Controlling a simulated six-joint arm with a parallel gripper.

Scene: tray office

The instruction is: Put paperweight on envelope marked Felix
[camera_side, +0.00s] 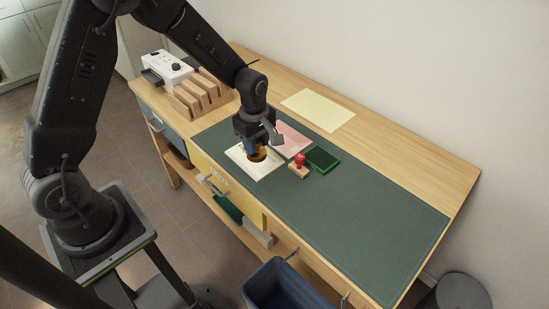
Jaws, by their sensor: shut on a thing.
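My gripper (255,146) points down over a white envelope (240,158) on the green desk mat. It is shut on a small brown, rounded thing, seemingly the paperweight (258,156), which is at or just above the envelope. My gripper hides part of it, and I cannot tell whether it touches the envelope. A pink envelope (291,139) lies just to the right, partly behind my gripper. Any names on the envelopes are too small to read.
A red-topped stamp (299,166) and a green ink pad (322,159) sit close on the right. A pale yellow sheet (318,109) lies behind. A wooden rack (203,95) and a white device (167,67) stand at the left end. The mat's right part (370,230) is clear.

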